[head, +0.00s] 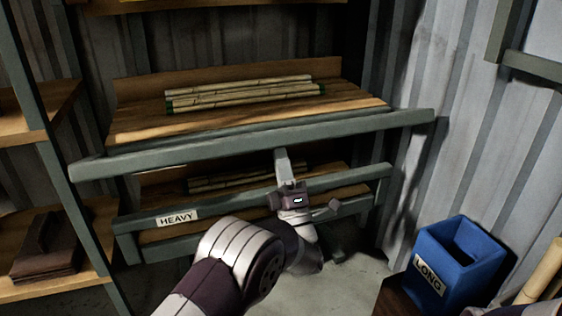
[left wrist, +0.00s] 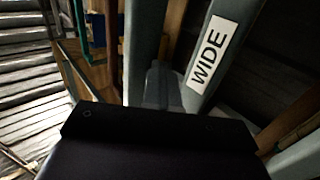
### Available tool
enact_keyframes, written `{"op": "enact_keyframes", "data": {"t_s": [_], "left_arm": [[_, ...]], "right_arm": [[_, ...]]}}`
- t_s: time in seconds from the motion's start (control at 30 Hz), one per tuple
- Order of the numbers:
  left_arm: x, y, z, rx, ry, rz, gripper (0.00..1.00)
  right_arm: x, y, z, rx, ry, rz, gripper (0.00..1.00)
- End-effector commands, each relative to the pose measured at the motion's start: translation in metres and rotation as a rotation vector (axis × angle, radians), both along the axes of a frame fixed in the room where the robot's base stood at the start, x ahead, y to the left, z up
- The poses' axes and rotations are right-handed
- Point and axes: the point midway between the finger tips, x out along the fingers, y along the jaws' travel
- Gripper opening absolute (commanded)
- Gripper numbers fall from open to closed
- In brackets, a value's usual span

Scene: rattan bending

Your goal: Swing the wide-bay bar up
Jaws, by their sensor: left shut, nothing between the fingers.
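The wide-bay bar (head: 200,150) is a long grey-green bar across the front of the rack's middle shelf, sloping slightly up to the right in the head view. My left gripper (head: 282,156) is shut and empty, its fingertips at the bar's lower edge near mid-length. In the left wrist view the shut fingers (left wrist: 162,88) point up between a plain grey-green bar (left wrist: 144,40) and a rail with a WIDE label (left wrist: 208,54). I cannot tell whether they touch the bar. The WIDE label does not show in the head view. My right gripper is not in view.
Bamboo poles (head: 240,93) lie on the middle shelf (head: 140,125). More poles lie on the lower shelf behind a rail with a HEAVY label (head: 177,218). A blue LONG bin (head: 460,262) stands at lower right. Side shelves (head: 75,290) stand at left.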

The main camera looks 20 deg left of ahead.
Motion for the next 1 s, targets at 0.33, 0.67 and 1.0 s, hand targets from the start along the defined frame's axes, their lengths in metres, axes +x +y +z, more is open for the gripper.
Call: {"op": "enact_keyframes", "data": {"t_s": [0.33,0.67,1.0], "left_arm": [[0.001,0.000,0.016,0.000,-0.005,-0.001,0.00],[0.002,0.001,0.032,0.000,-0.004,-0.001,0.00],[0.002,0.001,0.037,0.001,-0.002,-0.001,0.00]], "right_arm": [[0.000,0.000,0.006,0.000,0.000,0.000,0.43],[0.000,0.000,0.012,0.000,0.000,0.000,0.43],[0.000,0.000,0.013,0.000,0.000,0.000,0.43]]}}
